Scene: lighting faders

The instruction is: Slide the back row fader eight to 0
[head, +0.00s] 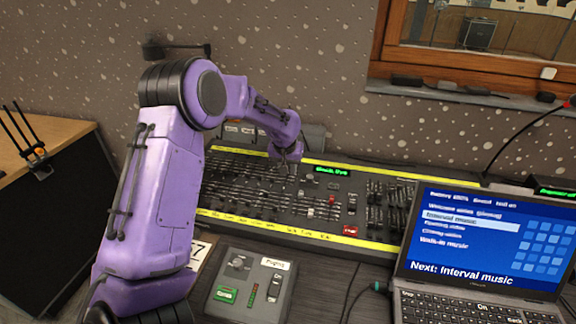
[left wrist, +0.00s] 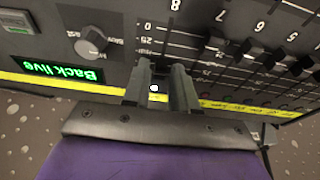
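The lighting desk (head: 246,211) lies below the wall, with rows of dark faders between yellow strips. My left gripper (head: 290,163) points down over its back row, and its fingertips are hard to see in the head view. In the left wrist view, my left gripper (left wrist: 162,68) stands at the fader eight track, below the upside-down label 8 (left wrist: 175,5). A narrow gap shows between its two fingers. The knob of fader eight is hidden at the fingers. The 0 mark (left wrist: 147,27) lies on the label side of the fingertips. My right gripper is not in view.
Fader seven's knob (left wrist: 216,40) is close beside the fingers, with more knobs beyond it. A round dial (left wrist: 91,41) and a green "Back live" display (left wrist: 57,70) sit on the other side. A laptop (head: 480,250) and a small switch box (head: 249,286) stand in front.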

